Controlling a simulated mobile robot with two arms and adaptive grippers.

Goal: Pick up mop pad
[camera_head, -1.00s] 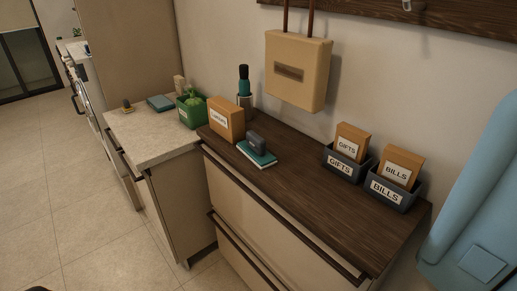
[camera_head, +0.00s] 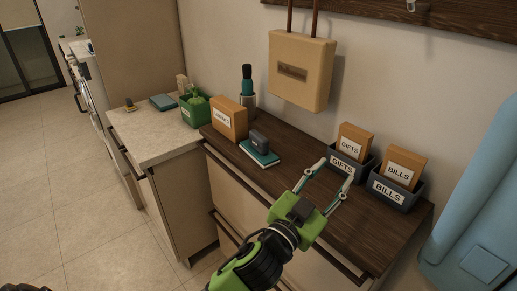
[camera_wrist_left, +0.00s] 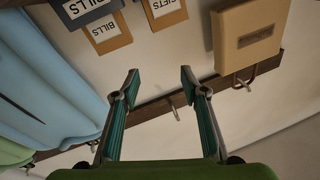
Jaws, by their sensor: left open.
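I cannot tell for sure which thing is the mop pad. A flat teal piece (camera_head: 163,102) lies on the light counter in the head view. Another flat teal-and-white piece (camera_head: 259,155) lies on the dark wooden top, with a small dark block (camera_head: 259,140) on it. My left gripper (camera_head: 337,170) is open and empty over the dark top, in front of the GIFTS bin and to the right of both teal pieces. In the left wrist view its spread fingers (camera_wrist_left: 160,75) have nothing between them. My right gripper is not in view.
The GIFTS bin (camera_head: 343,171) and BILLS bin (camera_head: 391,193) stand on the right. An orange box (camera_head: 228,118), a green bin (camera_head: 195,112) and a dark-and-teal bottle (camera_head: 247,85) stand near the teal pieces. A beige bag (camera_head: 301,68) hangs on the wall above.

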